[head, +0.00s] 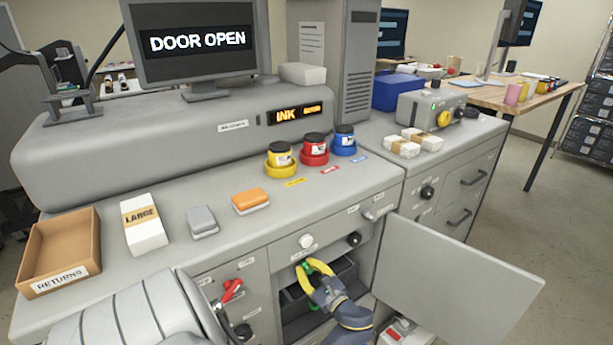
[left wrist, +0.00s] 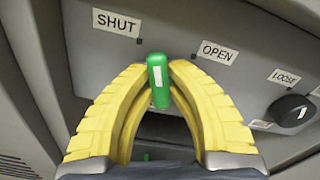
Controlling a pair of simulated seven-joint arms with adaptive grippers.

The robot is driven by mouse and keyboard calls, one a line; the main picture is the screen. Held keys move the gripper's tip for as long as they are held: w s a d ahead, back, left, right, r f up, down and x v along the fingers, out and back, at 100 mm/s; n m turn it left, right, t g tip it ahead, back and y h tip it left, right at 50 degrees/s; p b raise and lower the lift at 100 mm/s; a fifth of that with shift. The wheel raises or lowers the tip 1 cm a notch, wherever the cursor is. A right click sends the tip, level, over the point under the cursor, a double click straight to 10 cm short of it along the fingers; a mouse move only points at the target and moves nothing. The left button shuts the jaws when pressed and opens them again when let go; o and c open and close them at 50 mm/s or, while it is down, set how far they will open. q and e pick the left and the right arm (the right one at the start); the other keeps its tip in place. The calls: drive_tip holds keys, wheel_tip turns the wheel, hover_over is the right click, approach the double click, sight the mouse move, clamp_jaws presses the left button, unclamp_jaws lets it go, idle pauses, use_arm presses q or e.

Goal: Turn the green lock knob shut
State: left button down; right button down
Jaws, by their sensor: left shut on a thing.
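The green lock knob (left wrist: 160,82) is a bar-shaped handle with a white mark, nearly upright in the left wrist view. The SHUT label (left wrist: 116,22) is to its upper left and the OPEN label (left wrist: 217,53) to its right. My left gripper (left wrist: 161,75) has yellow fingers closed on the knob, one on each side. My right gripper is not in view.
The cabinet door (head: 455,280) stands wide open to the right of my gripper. A black knob (left wrist: 292,110) by a LOOSE label is to the right. A red-handled control (head: 231,290) is on the left panel. The screen (head: 195,42) reads DOOR OPEN.

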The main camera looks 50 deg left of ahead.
use_arm(q)
drive_tip(key=shift+n, duration=2.2)
drive_tip(key=c, duration=1.2)
unclamp_jaws()
